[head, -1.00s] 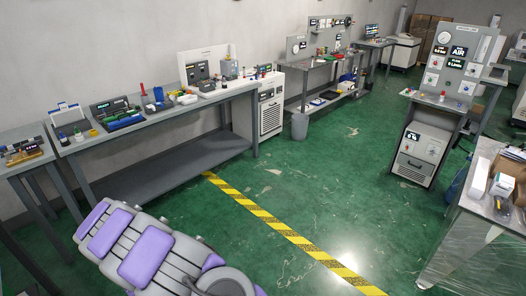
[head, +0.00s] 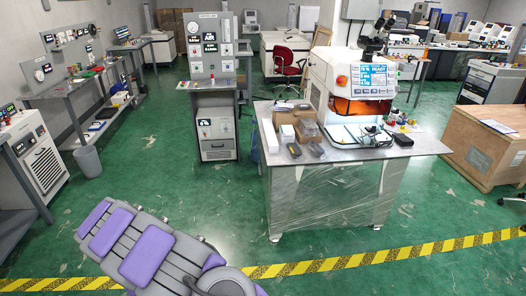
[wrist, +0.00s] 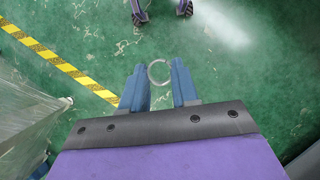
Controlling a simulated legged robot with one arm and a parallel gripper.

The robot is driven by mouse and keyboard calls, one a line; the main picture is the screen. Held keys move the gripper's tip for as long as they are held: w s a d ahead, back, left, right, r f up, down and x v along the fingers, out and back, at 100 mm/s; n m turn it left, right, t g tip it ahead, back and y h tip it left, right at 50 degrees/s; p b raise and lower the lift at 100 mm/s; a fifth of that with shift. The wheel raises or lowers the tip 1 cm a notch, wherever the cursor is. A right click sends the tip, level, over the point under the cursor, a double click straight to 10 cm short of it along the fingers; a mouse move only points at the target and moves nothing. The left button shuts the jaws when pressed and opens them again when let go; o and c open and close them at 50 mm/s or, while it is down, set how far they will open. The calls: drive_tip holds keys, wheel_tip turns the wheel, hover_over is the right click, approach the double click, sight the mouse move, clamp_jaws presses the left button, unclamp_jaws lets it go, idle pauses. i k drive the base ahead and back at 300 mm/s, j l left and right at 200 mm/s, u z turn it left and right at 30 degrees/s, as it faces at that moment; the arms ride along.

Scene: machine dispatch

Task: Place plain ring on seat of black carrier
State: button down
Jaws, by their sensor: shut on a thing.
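My gripper (wrist: 159,86) shows in the wrist view, with its two blue fingers shut on a plain pale ring (wrist: 149,74). The ring is held at the fingertips above the green floor. The gripper and ring do not show in the head view. I cannot make out the black carrier in either view; small dark items lie on the table with the white machine, but they are too small to tell.
A table (head: 420,146) with a white machine (head: 362,80) stands ahead, right of centre. A grey panel stand (head: 213,125) is left of it, and a wooden crate (head: 478,150) is at the right. A yellow-black floor stripe (head: 330,264) crosses in front. Green floor is open between.

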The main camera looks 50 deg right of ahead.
sight(370, 127)
drive_tip(key=i+l+z, duration=0.1)
drive_tip(key=l+z, duration=0.15)
drive_tip(key=z, duration=0.15)
drive_tip(key=i+l+z, duration=0.15)
drive_tip(key=z, duration=0.3)
drive_tip(key=i+l+z, duration=0.2)
drive_tip(key=z, duration=0.2)
drive_tip(key=i+l+z, duration=0.1)
drive_tip(key=z, duration=0.35)
drive_tip(key=i+z, duration=0.2)
drive_tip(key=i, duration=0.35)
drive_tip(key=i+z, duration=0.15)
drive_tip(key=i, duration=0.4)
drive_tip(key=i+j+z, duration=0.2)
drive_tip(key=i, duration=0.3)
